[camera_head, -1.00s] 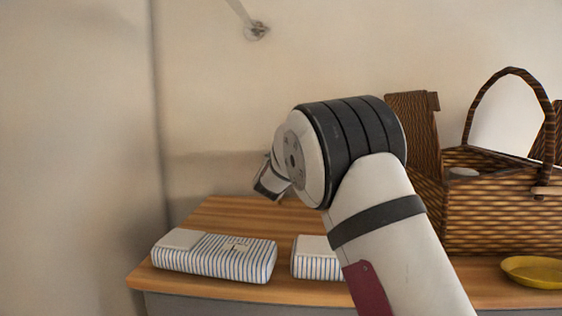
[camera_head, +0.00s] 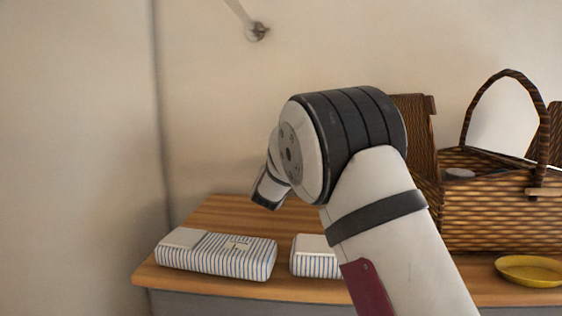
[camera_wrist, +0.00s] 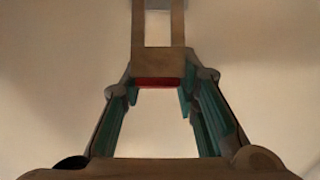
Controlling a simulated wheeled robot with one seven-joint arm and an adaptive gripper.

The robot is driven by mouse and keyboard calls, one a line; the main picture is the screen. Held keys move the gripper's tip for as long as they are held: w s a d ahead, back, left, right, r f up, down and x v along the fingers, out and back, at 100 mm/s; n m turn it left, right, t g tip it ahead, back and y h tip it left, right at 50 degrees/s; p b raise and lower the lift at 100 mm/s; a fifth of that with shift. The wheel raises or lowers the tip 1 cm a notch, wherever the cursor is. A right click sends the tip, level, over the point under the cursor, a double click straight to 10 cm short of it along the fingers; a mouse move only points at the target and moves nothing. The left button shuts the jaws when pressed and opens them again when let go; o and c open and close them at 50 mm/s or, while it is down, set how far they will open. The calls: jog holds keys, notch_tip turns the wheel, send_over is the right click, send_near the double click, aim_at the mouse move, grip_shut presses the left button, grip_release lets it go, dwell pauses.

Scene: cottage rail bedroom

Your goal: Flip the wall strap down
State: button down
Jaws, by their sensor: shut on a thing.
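In the wrist view, a brown block with two upright prongs and a red lower edge (camera_wrist: 158,64) appears to be the wall strap, in front of a plain beige surface. My gripper (camera_wrist: 160,92) has its teal-padded fingers on either side of the block's lower end, shut on it. In the head view my arm hides the fingers and the strap; only my wrist end shows, low by the wall. Whether the strap is up or down cannot be told.
A wooden-topped cabinet (camera_head: 216,212) stands below my arm, with striped packs (camera_head: 215,256) on it. A wicker basket (camera_head: 500,205) and a yellow dish (camera_head: 530,270) are at the right. A round wall fitting with a rod (camera_head: 257,32) is high up. The left wall is bare.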

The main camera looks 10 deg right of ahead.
jog(key=shift+s+a+f, duration=0.2)
jog(key=shift+s+f, duration=0.5)
jog(key=shift+s, duration=0.3)
jog(key=shift+s+f+p, duration=0.25)
jog(key=shift+f+p, duration=0.05)
jog(key=shift+p, duration=0.05)
jog(key=c, duration=1.3)
grip_release()
jog(key=shift+a+r, duration=0.1)
jog(key=v, duration=1.2)
